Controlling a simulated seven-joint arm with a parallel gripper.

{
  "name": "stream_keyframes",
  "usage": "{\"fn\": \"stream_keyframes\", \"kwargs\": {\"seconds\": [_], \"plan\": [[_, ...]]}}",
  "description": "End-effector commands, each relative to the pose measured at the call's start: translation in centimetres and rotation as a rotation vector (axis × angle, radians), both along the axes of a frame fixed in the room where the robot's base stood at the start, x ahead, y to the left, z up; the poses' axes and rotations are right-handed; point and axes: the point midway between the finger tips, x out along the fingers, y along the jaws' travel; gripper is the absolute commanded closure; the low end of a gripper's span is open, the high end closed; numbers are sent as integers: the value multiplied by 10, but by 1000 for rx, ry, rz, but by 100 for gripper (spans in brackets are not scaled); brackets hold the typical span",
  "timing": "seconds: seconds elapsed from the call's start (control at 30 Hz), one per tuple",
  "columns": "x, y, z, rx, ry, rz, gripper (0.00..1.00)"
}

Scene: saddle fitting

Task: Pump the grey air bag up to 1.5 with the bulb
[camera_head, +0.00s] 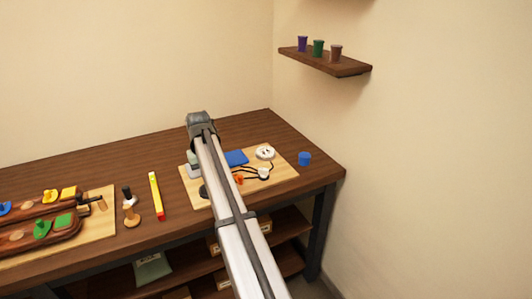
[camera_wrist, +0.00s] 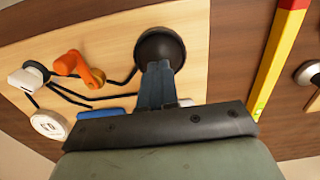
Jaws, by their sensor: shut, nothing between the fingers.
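A black round dome, which looks like the bulb (camera_wrist: 160,45), sits on the light wooden board (camera_wrist: 195,20). In the head view its edge (camera_head: 203,191) shows beside my arm. My gripper (camera_wrist: 157,70) is shut and empty, its fingertips over the bulb's near edge; I cannot tell whether they touch or press it. A white round gauge (camera_head: 265,152) lies at the board's far right; its reading is too small to make out. An orange valve-like part (camera_wrist: 78,66) and a white fitting (camera_wrist: 30,76) join black hoses. I cannot clearly identify the grey air bag; a pale grey item (camera_head: 193,171) is partly hidden by my arm.
A blue pad (camera_head: 236,158) lies on the board. A blue cup (camera_head: 304,158) stands to its right. A yellow-and-red bar (camera_head: 156,195) and a wooden-based stamp-like piece (camera_head: 131,215) are to its left. Wooden trays with coloured pieces (camera_head: 42,229) are farther left. The back table is clear.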

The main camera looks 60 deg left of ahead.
Motion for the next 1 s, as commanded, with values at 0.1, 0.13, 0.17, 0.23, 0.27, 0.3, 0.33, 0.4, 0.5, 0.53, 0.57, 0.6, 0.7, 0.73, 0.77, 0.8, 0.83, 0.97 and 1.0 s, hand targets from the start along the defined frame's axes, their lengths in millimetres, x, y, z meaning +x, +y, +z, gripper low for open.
{"fn": "stream_keyframes", "kwargs": {"seconds": [0.1, 0.13, 0.17, 0.23, 0.27, 0.3, 0.33, 0.4, 0.5, 0.53, 0.57, 0.6, 0.7, 0.73, 0.77, 0.8, 0.83, 0.97, 1.0], "plan": [[0, 0, -5, 0, 0, 0, 100], [0, 0, -6, 0, 0, 0, 100], [0, 0, -6, 0, 0, 0, 100], [0, 0, -6, 0, 0, 0, 100], [0, 0, -6, 0, 0, 0, 100], [0, 0, -6, 0, 0, 0, 100], [0, 0, -6, 0, 0, 0, 100], [0, 0, -5, 0, 0, 0, 100], [0, 0, -1, 0, 0, 0, 100], [0, 0, 0, 0, 0, 0, 100], [0, 0, 2, 0, 0, 0, 100], [0, 0, 4, 0, 0, 0, 100], [0, 0, 9, 0, 0, 0, 100], [0, 0, 11, 0, 0, 0, 100], [0, 0, 13, 0, 0, 0, 100], [0, 0, 15, 0, 0, 0, 100], [0, 0, 17, 0, 0, 0, 100], [0, 0, 24, 0, 0, 0, 100], [0, 0, 26, 0, 0, 0, 100]]}}
